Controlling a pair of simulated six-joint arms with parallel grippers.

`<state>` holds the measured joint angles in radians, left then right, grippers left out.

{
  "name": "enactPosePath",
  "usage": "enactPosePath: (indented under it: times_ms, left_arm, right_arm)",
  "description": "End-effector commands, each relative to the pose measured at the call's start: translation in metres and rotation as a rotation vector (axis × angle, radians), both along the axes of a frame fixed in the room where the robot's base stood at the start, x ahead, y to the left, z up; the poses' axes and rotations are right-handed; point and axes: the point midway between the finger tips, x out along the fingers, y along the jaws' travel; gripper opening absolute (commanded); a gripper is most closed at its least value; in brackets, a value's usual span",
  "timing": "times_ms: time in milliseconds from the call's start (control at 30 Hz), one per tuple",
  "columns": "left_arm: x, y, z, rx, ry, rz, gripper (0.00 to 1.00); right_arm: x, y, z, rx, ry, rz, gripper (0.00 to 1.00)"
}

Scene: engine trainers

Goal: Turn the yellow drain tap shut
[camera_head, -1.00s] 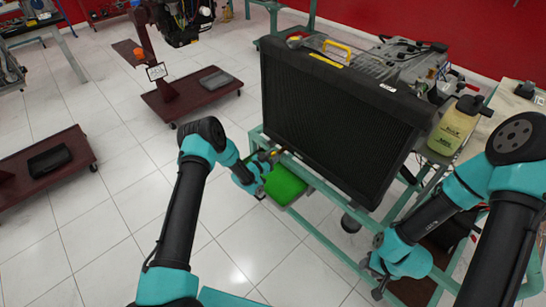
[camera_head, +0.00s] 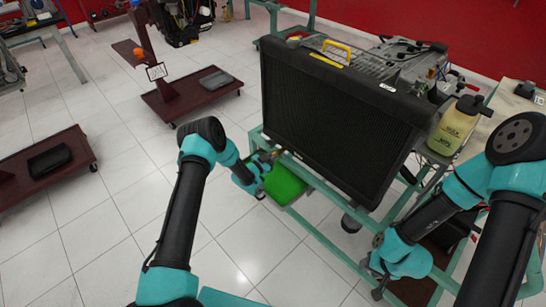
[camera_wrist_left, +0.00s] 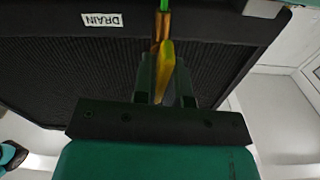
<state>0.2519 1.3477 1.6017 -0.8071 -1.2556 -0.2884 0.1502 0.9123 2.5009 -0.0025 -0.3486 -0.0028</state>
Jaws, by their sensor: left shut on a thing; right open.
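The yellow drain tap (camera_wrist_left: 167,58) shows in the left wrist view, on a brass-coloured stem below the radiator's dark edge. In the head view my left gripper (camera_head: 268,158) is at the radiator's lower left corner, and the tap is mostly hidden there. My right gripper (camera_head: 379,290) is low at the right of the stand, clear of the tap, and its fingers are small in view.
The black radiator (camera_head: 330,105) stands on a green-framed stand (camera_head: 325,188). A bright green tray (camera_head: 285,184) sits just under my left gripper. A yellowish fluid bottle (camera_head: 455,127) stands right of the radiator. Dark red trolleys (camera_head: 75,165) are at the left, with open tiled floor between.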

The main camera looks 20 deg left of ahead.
Motion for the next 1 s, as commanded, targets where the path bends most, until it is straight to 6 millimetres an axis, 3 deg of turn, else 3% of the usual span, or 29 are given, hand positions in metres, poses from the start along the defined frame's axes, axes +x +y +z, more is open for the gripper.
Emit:
enactPosePath:
  times_ms: [1000]
  left_arm:
    - [-0.0023,-0.0036,-0.0029,0.779,-0.475,0.0,0.0]
  right_arm:
    - [0.0,0.0,0.0,0.0,0.0,0.0,0.43]
